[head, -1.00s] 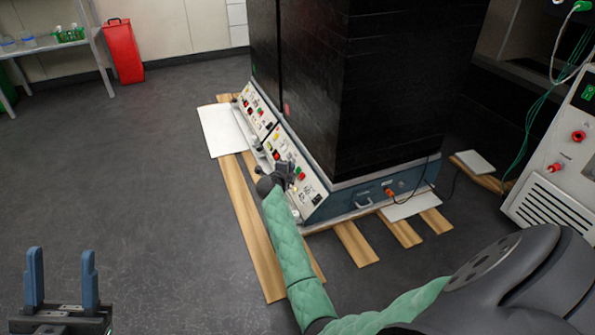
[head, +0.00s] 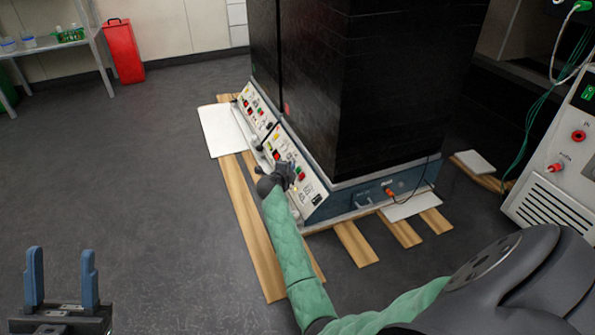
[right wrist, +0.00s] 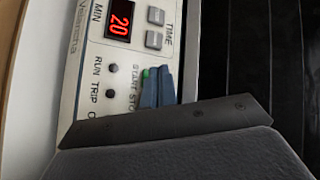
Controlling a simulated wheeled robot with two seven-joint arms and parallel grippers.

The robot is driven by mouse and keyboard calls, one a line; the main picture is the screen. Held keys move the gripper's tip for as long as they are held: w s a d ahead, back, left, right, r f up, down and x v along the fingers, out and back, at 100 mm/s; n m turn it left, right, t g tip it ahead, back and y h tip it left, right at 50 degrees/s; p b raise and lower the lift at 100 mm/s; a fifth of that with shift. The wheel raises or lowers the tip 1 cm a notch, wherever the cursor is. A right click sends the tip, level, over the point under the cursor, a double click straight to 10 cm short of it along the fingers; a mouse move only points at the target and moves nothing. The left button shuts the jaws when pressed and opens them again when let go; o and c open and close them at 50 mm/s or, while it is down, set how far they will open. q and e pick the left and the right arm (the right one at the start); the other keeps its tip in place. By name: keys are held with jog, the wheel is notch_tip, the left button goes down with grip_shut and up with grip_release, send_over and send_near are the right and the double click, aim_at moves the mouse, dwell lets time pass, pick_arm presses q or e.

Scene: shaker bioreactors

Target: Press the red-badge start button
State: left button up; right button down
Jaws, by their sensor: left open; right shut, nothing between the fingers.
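A red badge (head: 287,109) is on the nearer black shaker (head: 390,85). Its sloped white control panel (head: 311,188) faces left, with coloured buttons. My right gripper (head: 286,170) is at this panel and covers part of it. In the right wrist view its shut, empty blue-grey fingers (right wrist: 157,82) lie over the panel by the START and STOP labels (right wrist: 133,82). A small green spot, likely the start button (right wrist: 146,73), shows at the fingertips; contact cannot be told. My left gripper (head: 62,277) is open and empty over the floor at lower left.
A second panel (head: 258,111) sits farther back, under a shaker with a green badge (head: 253,69). In the right wrist view a red display (right wrist: 120,23) reads 20. Wooden planks (head: 250,220) lie below the shakers. A white machine (head: 560,165) stands right. Floor at left is clear.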

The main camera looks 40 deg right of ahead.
jog(key=shift+d+p, duration=0.2)
jog(key=shift+p, duration=0.35)
jog(key=shift+s+d+f, duration=0.1)
jog(key=shift+f, duration=0.15)
